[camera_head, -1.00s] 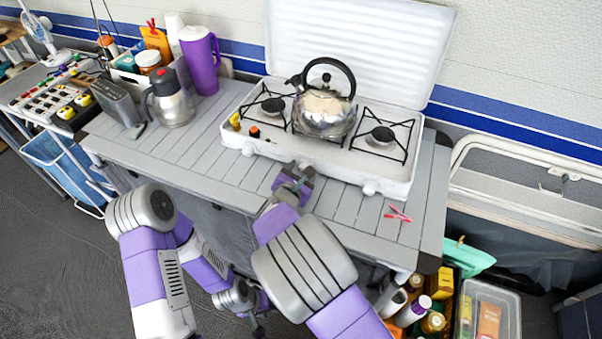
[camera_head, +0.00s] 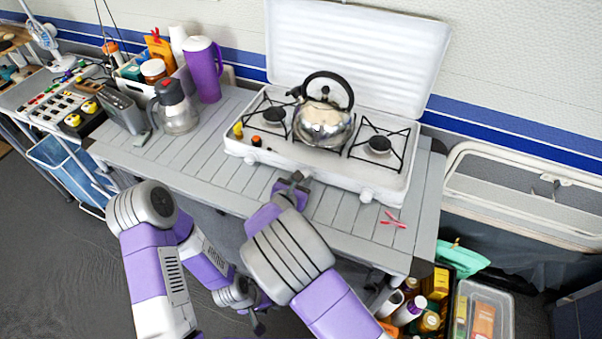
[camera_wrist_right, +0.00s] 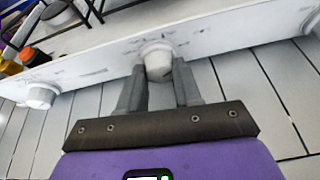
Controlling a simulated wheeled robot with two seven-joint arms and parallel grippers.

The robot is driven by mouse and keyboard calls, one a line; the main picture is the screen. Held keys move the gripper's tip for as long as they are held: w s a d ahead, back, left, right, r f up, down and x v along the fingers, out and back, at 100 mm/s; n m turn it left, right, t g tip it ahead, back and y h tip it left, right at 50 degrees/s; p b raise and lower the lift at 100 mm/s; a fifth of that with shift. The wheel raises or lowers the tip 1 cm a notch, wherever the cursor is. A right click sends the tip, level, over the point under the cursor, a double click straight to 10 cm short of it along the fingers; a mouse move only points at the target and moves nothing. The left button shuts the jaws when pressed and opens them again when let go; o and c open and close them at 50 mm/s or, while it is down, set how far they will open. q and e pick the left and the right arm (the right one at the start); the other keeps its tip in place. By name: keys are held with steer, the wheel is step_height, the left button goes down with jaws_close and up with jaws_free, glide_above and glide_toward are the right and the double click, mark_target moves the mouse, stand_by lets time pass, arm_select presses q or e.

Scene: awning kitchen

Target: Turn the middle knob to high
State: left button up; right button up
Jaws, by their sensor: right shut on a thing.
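The white camping stove (camera_head: 330,170) stands on the slatted table with its lid up. In the right wrist view, the white middle knob (camera_wrist_right: 157,62) on its front panel sits between the fingers of my right gripper (camera_wrist_right: 160,85), which is shut on it. In the head view my right gripper (camera_head: 301,180) is at the stove's front and hides most of this knob. The left knob (camera_head: 249,158) and right knob (camera_head: 366,195) are free. My left gripper (camera_head: 258,323) hangs low in front of the table, away from the stove; its jaws are too small to read.
A kettle (camera_head: 325,124) stands on the stove between two burners. A steel jug (camera_head: 176,108) and purple pitcher (camera_head: 204,70) are at the table's left. A red clip-like item (camera_head: 393,219) lies at the right front. Bare slats (camera_head: 195,165) lie left of the stove.

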steer(key=n+h+p, duration=0.1)
steer(key=p, duration=0.1)
steer(key=n+p, duration=0.1)
steer(key=p, duration=0.2)
steer(key=shift+a+r+n+g+h, duration=0.1)
steer(key=shift+r+n+g+h, duration=0.05)
steer(key=shift+n+g+h, duration=0.2)
steer(key=shift+n+h+p, duration=0.55)
steer(key=shift+n+p, duration=0.1)
steer(key=shift+p, duration=0.25)
steer(key=shift+f+n+h+p, duration=0.25)
steer(key=shift+n+h+p, duration=0.05)
steer(key=shift+n+p, duration=0.2)
steer(key=o, duration=1)
steer(key=shift+o, duration=0.2)
steer(key=shift+a, duration=0.1)
